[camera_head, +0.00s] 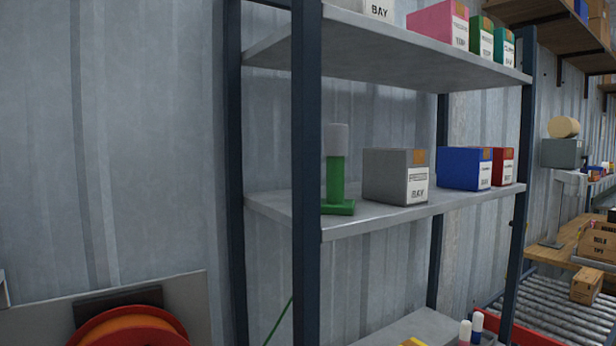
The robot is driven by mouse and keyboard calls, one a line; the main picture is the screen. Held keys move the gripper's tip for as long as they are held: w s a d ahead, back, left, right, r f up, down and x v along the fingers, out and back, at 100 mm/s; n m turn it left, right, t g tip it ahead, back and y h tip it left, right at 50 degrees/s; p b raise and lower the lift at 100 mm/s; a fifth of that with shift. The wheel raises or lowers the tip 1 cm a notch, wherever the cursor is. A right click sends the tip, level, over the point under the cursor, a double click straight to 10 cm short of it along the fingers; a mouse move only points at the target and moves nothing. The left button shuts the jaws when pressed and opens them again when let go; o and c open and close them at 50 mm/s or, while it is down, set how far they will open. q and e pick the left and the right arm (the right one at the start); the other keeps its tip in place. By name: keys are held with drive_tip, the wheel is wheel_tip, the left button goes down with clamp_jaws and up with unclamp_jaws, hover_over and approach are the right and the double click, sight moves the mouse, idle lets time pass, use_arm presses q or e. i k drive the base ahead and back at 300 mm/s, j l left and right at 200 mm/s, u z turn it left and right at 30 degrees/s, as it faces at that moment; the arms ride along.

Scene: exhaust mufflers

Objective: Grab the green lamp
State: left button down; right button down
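The green lamp (336,180) stands upright on the middle shelf (375,214) of a metal rack, near its left end. It has a green column, a green foot and a pale grey top. The rack's front left post (306,190) stands just to its left and hides part of its foot. Neither of my grippers shows in the head view.
A grey box (385,177), a blue box (460,168) and a red box (505,165) stand right of the lamp. Another shelf (400,62) with boxes is above. An orange reel (132,330) is low left. A roller conveyor (560,310) is at right.

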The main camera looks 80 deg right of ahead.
sight(336, 136)
drive_tip(key=z, duration=2.75)
